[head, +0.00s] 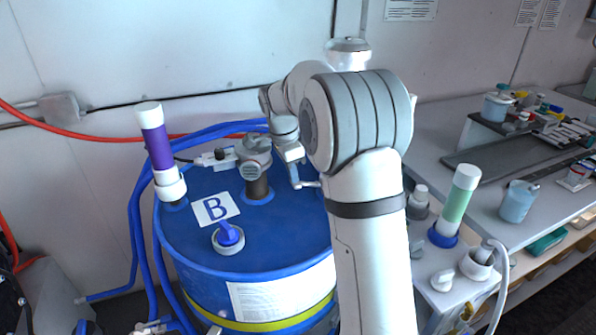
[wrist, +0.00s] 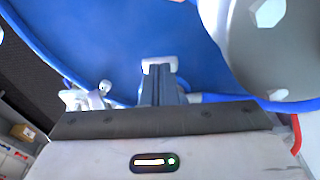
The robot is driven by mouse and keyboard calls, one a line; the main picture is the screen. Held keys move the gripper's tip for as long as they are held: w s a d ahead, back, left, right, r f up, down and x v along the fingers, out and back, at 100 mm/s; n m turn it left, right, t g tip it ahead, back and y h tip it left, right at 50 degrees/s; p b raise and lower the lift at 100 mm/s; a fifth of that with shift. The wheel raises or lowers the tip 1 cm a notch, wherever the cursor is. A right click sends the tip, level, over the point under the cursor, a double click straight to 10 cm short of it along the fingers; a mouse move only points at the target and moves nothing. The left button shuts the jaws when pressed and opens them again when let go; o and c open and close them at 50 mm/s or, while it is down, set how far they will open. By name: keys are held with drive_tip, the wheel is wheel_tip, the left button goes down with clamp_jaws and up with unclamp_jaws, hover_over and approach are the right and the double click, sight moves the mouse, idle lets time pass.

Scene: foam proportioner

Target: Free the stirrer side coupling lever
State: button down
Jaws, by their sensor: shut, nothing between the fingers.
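The stirrer's grey head (head: 255,150) stands on a dark neck on top of the blue drum marked B. At the upper right of the wrist view a large rounded grey body (wrist: 275,45), probably this head, is close to the camera. My gripper (head: 296,180) is just right of the head, low over the drum lid. Its fingers (wrist: 160,68) are shut and empty against the blue background. A small white piece (head: 310,184) shows by the fingertips; I cannot tell whether it is the coupling lever or part of my gripper.
The drum lid (head: 290,220) also carries a purple tube (head: 156,140) and a blue-handled valve (head: 228,237). Blue hoses curve around the drum. My arm hides the drum's right side.

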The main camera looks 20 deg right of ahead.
drive_tip(key=shift+d+r, duration=0.15)
drive_tip(key=shift+d, duration=0.2)
drive_tip(key=shift+d+r+p, duration=0.4)
drive_tip(key=shift+d, duration=0.2)
